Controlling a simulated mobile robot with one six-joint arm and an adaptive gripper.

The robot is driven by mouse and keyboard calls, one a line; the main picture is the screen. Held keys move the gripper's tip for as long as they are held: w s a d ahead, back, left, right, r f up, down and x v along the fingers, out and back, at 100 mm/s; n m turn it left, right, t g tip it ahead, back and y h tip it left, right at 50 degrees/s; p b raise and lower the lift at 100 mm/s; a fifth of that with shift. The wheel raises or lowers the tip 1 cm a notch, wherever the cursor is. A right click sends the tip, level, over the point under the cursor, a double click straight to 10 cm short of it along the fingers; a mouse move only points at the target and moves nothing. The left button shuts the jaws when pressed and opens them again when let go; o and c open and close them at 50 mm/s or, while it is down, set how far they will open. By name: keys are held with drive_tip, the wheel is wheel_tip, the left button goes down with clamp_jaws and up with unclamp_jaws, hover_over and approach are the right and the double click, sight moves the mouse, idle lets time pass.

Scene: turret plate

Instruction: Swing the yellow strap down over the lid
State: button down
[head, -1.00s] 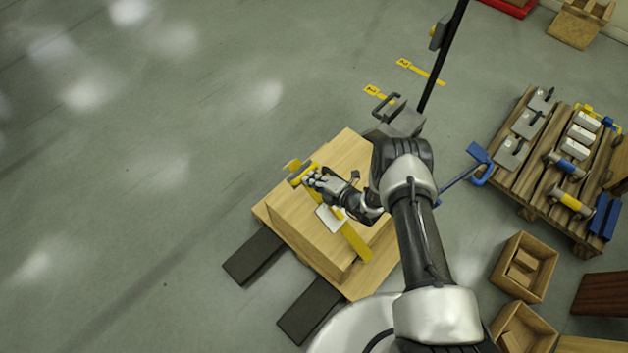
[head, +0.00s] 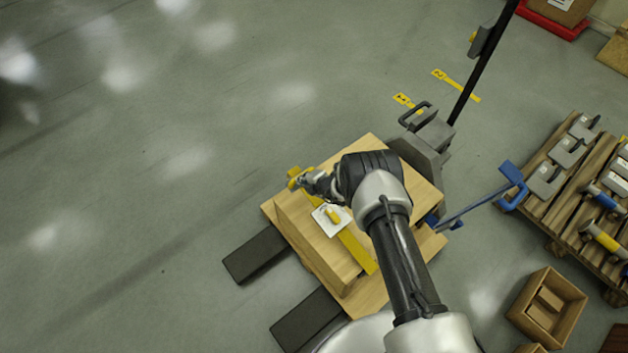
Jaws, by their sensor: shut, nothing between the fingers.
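The yellow strap (head: 359,252) lies across the top of the wooden lid (head: 338,262), running from the lid's near right edge toward its far left edge. A white plate with a yellow handle (head: 331,215) sits on the lid at the strap's middle. A yellow piece (head: 294,177) stands at the lid's far left edge. My gripper (head: 303,182) is shut and empty at the strap's far left end, beside this yellow piece. Whether it touches the strap I cannot tell. My arm hides the right part of the lid.
The lid's box rests on two dark forks (head: 257,254). A grey unit with a black mast (head: 424,140) and a blue lever (head: 480,206) stand to the right. A pallet of weights (head: 560,180) and a wooden box (head: 547,307) are further right. The left floor is clear.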

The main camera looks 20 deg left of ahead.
drive_tip(key=shift+w+a+f, duration=0.25)
drive_tip(key=shift+a+f, duration=0.15)
drive_tip(key=shift+f, duration=0.5)
drive_tip(key=shift+w+a+f, duration=0.2)
drive_tip(key=shift+a+f, duration=0.2)
drive_tip(key=shift+f, duration=0.5)
drive_tip(key=shift+w+a+f, duration=0.25)
drive_tip(key=shift+a+f, duration=0.15)
drive_tip(key=shift+f, duration=0.5)
